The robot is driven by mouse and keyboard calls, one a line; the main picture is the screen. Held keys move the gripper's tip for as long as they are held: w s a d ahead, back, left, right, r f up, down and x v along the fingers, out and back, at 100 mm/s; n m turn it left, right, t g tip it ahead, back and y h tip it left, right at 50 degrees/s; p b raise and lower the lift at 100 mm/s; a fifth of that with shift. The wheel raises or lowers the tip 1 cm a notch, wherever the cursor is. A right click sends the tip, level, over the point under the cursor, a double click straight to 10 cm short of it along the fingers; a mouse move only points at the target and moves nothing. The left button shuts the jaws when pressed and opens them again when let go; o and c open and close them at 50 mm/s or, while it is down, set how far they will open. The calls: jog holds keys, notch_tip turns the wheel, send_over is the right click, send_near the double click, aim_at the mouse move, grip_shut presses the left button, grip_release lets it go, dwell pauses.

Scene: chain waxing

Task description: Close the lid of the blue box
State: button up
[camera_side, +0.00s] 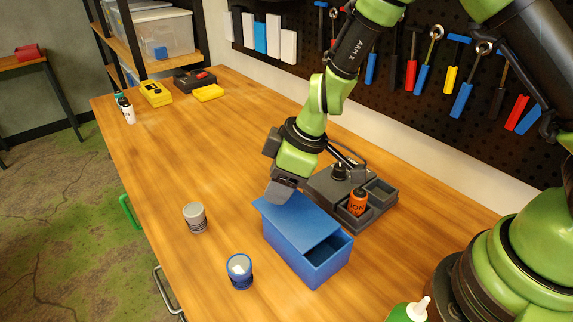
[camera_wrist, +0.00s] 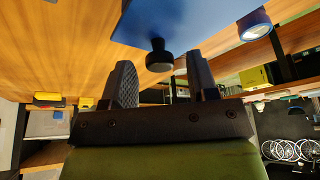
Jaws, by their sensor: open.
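The blue box (camera_side: 325,262) stands on the bench. Its flat blue lid (camera_side: 297,217) lies across the top, shifted toward the far left, so the near right end of the box is open and the lid's far end overhangs. My gripper (camera_side: 281,190) is low at the lid's far end. In the wrist view my gripper (camera_wrist: 160,66) has its two dark fingers apart, with a black knob (camera_wrist: 158,56) on the blue lid (camera_wrist: 180,20) between or just beyond the fingertips. I cannot tell whether they touch it. The knob is hidden in the side view.
A dark grey tray (camera_side: 328,186) with an orange can (camera_side: 358,203) stands close behind the box. A grey cup (camera_side: 195,218) and a blue cup (camera_side: 239,271) stand to its left. The bench's far left is mostly free, with yellow items (camera_side: 156,93) at its end.

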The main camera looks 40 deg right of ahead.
aim_at(287, 202)
jog(key=v, duration=0.9)
jog(key=shift+r, duration=0.3)
jog(key=shift+s, duration=0.1)
jog(key=w+a+n+g+h, duration=0.1)
jog(key=n, duration=0.5)
jog(key=w+a+n+g+h, duration=0.1)
jog(key=n, duration=0.5)
jog(key=w+n+g+h, duration=0.1)
jog(key=n, duration=0.5)
jog(key=shift+a+f, duration=0.25)
jog(key=shift+a, duration=0.15)
notch_tip(287, 202, down, 9)
jog(key=shift+r, duration=0.1)
jog(key=shift+c, duration=0.4)
